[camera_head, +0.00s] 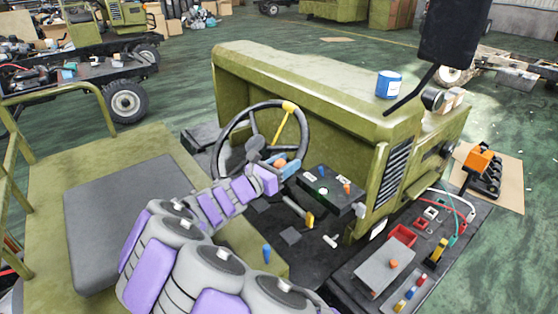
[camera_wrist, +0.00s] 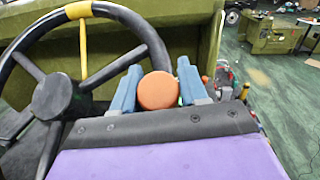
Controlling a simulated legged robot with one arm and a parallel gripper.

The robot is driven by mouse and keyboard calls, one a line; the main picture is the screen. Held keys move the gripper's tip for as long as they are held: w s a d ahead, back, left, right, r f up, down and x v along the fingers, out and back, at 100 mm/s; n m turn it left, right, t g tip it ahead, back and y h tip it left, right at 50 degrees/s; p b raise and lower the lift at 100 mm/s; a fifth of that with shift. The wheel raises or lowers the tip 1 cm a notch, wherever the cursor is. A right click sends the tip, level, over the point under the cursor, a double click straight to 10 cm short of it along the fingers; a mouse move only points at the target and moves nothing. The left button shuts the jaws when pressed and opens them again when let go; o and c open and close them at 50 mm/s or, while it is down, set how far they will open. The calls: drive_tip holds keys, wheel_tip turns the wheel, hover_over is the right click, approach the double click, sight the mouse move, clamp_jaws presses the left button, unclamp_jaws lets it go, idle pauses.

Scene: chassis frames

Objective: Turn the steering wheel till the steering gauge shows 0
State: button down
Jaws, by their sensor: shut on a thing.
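The black steering wheel (camera_head: 303,118) stands tilted in front of the green hood, with one yellow spoke pointing up and slightly right and a yellow patch on the rim there. An orange knob (camera_head: 280,163) is at the wheel's lower right. My gripper (camera_head: 287,167) has its blue fingers on either side of this knob. In the wrist view, the orange knob (camera_wrist: 157,91) sits between the two blue fingers, next to the wheel's rim (camera_wrist: 145,33). A black dash panel (camera_head: 327,192) with small dials is right of the wheel; I cannot make out a gauge reading.
The green hood (camera_head: 300,80) rises behind the wheel, with a blue can (camera_head: 389,84) on top. Levers (camera_head: 310,220) stand below the dash panel. A dark side tray (camera_head: 440,240) holds a red box and cables. A grey pad (camera_head: 120,220) lies on the left.

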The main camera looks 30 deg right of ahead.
drive_tip(key=shift+w+d+r+n+t, duration=0.1)
drive_tip(key=shift+d+r+n+t, duration=0.2)
drive_tip(key=shift+n, duration=0.1)
drive_tip(key=shift+y, duration=0.3)
drive_tip(key=shift+f, duration=0.1)
drive_tip(key=c, duration=0.7)
unclamp_jaws()
drive_tip(key=shift+w+a+f, duration=0.1)
drive_tip(key=shift+w, duration=0.1)
drive_tip(key=shift+s, duration=0.15)
drive_tip(key=shift+a, duration=0.1)
drive_tip(key=p+v, duration=0.1)
drive_tip(key=v, duration=1.6)
drive_tip(key=shift+a+p, duration=0.2)
drive_tip(key=shift+p, duration=0.15)
